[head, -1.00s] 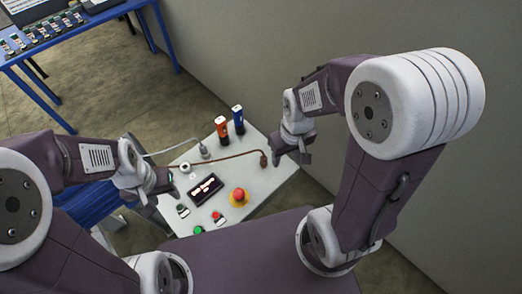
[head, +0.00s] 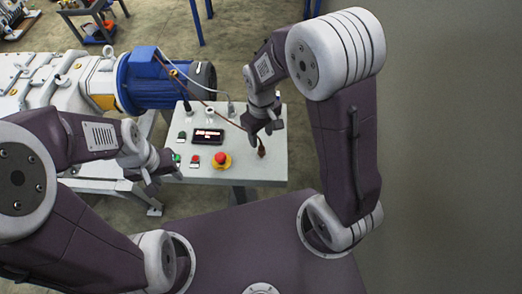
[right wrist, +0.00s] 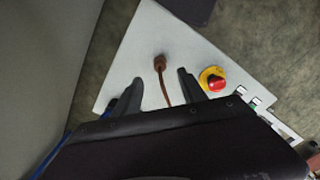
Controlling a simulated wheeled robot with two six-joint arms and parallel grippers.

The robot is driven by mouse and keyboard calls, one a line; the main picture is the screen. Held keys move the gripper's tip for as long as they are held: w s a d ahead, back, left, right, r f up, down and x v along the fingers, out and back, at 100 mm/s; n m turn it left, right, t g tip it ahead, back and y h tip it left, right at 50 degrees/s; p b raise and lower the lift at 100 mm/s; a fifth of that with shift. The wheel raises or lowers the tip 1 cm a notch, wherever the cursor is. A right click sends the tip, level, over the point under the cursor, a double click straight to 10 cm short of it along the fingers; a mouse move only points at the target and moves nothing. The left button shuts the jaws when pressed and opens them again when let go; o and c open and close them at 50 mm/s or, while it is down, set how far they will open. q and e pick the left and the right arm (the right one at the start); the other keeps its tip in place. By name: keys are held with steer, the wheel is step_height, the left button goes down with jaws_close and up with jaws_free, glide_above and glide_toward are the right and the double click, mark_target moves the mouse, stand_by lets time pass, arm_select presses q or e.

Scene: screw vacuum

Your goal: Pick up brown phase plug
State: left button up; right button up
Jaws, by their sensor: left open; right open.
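The brown phase plug (head: 261,151) stands on the right part of the light grey panel top (head: 268,171) in the head view. Its brown cable (head: 238,127) runs up and left. In the right wrist view the plug (right wrist: 160,62) lies ahead of my right gripper (right wrist: 160,77), roughly centred between its two spread fingers, with its cable running back between them. In the head view my right gripper (head: 264,130) is just above and beside the plug, open and empty. My left gripper (head: 160,174) is open at the panel's left edge, away from the plug.
A red emergency button on a yellow base (head: 221,161) is left of the plug. A dark display (head: 207,137) and small buttons are further left. A blue motor (head: 155,80) stands behind the panel. A plain wall (head: 440,130) is to the right.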

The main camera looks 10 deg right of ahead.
mark_target(261, 147)
steer(key=f, duration=0.3)
steer(key=shift+s+d+f, duration=0.15)
steer(key=shift+d+f, duration=0.05)
steer(key=shift+f, duration=0.15)
steer(key=f, duration=0.2)
steer(key=f+p, duration=0.1)
steer(key=f, duration=0.2)
steer(key=shift+w+a+f, duration=0.15)
steer(key=shift+w+a, duration=0.05)
jaws_close()
